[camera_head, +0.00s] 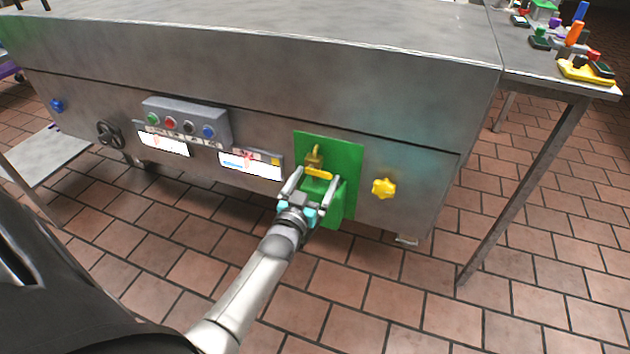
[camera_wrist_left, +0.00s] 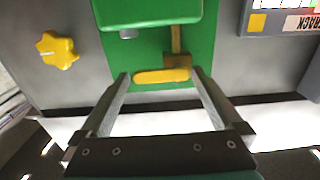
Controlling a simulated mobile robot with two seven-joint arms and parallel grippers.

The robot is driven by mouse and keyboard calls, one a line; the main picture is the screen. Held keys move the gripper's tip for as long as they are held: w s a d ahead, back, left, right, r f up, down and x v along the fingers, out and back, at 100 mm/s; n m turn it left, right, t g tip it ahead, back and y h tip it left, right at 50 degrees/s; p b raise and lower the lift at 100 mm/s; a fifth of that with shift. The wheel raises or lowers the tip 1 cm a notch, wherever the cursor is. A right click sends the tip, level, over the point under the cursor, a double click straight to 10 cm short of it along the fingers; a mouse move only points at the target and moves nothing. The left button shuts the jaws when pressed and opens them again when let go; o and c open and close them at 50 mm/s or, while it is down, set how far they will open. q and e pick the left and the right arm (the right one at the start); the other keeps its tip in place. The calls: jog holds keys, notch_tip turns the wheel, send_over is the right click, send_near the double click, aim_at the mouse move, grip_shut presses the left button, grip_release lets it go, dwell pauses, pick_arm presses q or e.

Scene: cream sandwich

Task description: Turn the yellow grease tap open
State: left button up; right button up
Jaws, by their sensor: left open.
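The yellow tap (camera_head: 318,173) sits on a green panel (camera_head: 346,155) on the front of the steel machine. It has a short stem and a bar-shaped handle, which looks roughly level in the left wrist view (camera_wrist_left: 163,76). My left gripper (camera_head: 314,181) is open in front of the panel. In the left wrist view its fingertips (camera_wrist_left: 160,77) stand on either side of the handle, close to its two ends. I cannot tell whether they touch it. A green box-like part (camera_wrist_left: 150,10) lies beside the handle. My right gripper is not in view.
A yellow star-shaped knob (camera_head: 383,188) is right of the panel. A grey button box (camera_head: 187,120), labels (camera_head: 250,165), a black handwheel (camera_head: 109,132) and a blue knob (camera_head: 57,105) are to the left. A side table (camera_head: 530,72) holds colourful parts. The tiled floor in front is clear.

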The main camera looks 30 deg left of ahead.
pick_arm(q)
jog(key=c, duration=1.1)
